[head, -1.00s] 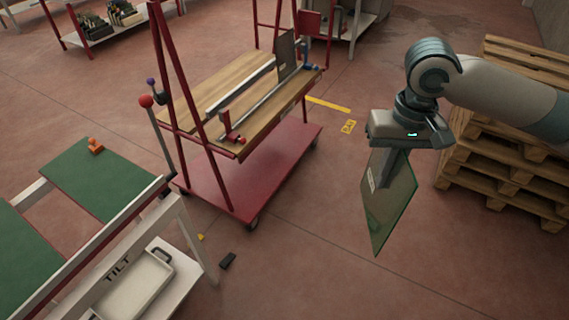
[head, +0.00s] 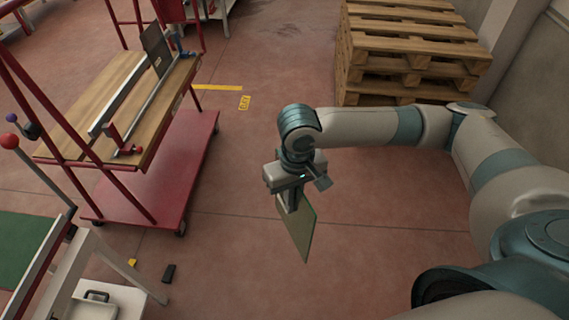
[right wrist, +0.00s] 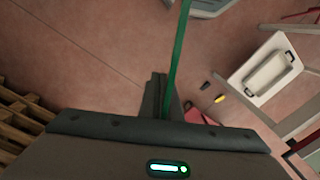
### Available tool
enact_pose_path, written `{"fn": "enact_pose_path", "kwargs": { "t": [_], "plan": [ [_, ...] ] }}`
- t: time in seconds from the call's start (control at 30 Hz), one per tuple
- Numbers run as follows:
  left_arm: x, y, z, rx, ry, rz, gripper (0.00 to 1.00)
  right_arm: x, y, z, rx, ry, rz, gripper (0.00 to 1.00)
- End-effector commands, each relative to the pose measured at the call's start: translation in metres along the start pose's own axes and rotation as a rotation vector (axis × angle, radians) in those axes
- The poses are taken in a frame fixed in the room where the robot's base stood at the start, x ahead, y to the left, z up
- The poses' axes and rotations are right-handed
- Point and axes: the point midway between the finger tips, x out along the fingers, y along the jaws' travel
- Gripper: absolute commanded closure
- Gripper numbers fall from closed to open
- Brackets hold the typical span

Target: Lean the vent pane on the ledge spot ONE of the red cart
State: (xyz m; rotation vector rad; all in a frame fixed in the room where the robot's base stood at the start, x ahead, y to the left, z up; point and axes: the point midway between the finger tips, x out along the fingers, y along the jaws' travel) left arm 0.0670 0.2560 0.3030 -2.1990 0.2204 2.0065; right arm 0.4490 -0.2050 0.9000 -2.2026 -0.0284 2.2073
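My right gripper (head: 291,201) is shut on the vent pane (head: 299,232), a small greenish glass sheet. The pane hangs below the fingers, tilted, above open floor. In the right wrist view the pane (right wrist: 178,60) shows edge-on as a green strip between the fingers (right wrist: 163,100). The red cart (head: 180,165) stands to the left of the gripper, apart from the pane. Its wooden ledge (head: 155,125) carries metal rails, and a dark grey plate (head: 156,48) stands upright at its far end. No spot label is readable. My left gripper is not in view.
Wooden pallets (head: 412,50) are stacked at the back right. A black block (head: 169,272) and a small yellow piece (head: 132,262) lie on the floor.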

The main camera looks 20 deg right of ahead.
Motion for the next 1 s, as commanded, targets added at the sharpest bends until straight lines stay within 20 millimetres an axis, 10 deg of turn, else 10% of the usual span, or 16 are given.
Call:
{"fn": "enact_pose_path", "kwargs": {
  "t": [0.3, 1.0],
  "plan": [
    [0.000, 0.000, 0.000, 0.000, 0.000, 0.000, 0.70, 0.042, 0.000, 0.029, -0.003, 0.002, -0.005, 1.00],
    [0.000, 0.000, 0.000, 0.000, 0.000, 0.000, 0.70, 0.044, 0.000, 0.031, -0.004, 0.003, -0.005, 1.00]
  ]
}}
